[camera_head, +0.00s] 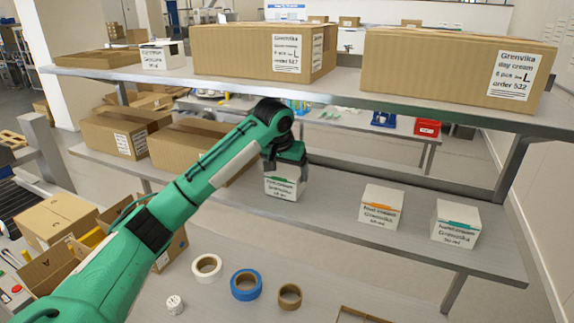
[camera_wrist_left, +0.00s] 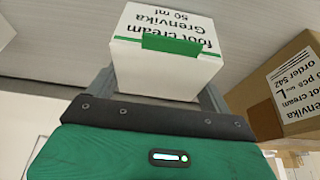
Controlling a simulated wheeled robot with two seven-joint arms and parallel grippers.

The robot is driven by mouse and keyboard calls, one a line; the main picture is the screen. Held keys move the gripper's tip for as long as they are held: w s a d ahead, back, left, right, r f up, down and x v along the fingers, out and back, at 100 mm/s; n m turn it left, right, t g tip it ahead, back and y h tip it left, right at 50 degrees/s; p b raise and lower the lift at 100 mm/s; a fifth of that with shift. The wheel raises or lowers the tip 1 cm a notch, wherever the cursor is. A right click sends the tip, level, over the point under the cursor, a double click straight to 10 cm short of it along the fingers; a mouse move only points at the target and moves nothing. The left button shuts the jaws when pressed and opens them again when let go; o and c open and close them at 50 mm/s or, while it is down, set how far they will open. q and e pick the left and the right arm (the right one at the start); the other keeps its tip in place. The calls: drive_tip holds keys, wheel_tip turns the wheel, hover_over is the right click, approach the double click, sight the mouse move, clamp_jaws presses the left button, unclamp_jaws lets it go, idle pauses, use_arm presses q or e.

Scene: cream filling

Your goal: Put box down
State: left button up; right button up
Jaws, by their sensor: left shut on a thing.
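A small white box with a green stripe (camera_head: 282,188) is at my left gripper (camera_head: 287,168), over the lower shelf (camera_head: 330,210). In the left wrist view the box (camera_wrist_left: 165,62) reads "foot cream Grenvika 50 ml" and sits between the fingers of the left gripper (camera_wrist_left: 157,85), which is shut on it. The box is upright in the head view. It is at or very near the shelf surface; I cannot tell whether it touches. My right gripper is not in view.
On the same shelf, a white box with an orange stripe (camera_head: 380,208) and another with a green stripe (camera_head: 455,224) stand to the right. Cardboard boxes (camera_head: 115,135) stand left. The upper shelf (camera_head: 350,92) holds large cartons (camera_head: 455,68). Tape rolls (camera_head: 246,285) lie below.

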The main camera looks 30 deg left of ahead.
use_arm(q)
drive_tip(key=shift+s, duration=0.1)
drive_tip(key=shift+f, duration=0.15)
drive_tip(key=o, duration=0.9)
drive_tip(key=shift+c, duration=0.2)
